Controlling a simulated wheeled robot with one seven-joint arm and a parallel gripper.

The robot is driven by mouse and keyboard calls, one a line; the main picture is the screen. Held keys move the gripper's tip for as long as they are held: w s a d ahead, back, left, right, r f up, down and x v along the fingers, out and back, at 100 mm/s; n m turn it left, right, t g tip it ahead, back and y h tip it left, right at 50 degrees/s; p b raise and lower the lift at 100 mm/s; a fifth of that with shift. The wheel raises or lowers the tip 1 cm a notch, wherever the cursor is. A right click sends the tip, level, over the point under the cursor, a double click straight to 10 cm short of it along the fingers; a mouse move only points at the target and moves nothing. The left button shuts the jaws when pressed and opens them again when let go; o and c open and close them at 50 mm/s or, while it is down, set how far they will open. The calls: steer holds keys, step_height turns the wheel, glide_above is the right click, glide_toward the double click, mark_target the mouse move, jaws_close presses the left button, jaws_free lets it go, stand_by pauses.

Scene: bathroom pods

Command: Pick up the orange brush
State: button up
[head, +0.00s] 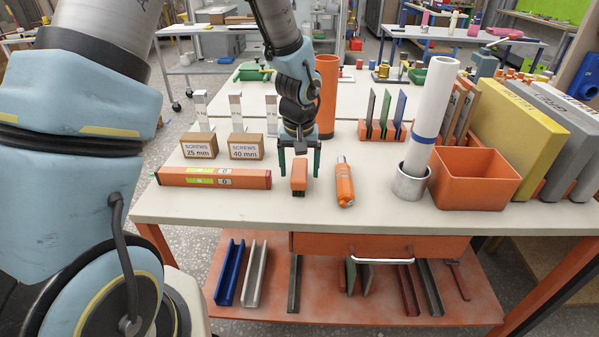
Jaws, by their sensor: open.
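The orange brush (299,176) looks like a small block, orange on top with a dark end facing me. It lies on the pale workbench (250,205) near the middle. My gripper (300,169) points down with its two dark fingers apart, one to each side of the brush in the picture. I cannot tell whether the fingers touch it or how far above the bench they are. The gripper hides part of the brush's far end.
An orange cylinder-shaped tool (344,184) lies close on the right. An orange spirit level (214,178) and screw boxes (246,147) are on the left. A tall orange tube (327,95) stands behind. A white roll (430,110) and orange bin (478,180) stand right.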

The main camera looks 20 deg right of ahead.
steer(key=shift+w+f, duration=0.1)
steer(key=shift+f, duration=0.45)
jaws_close()
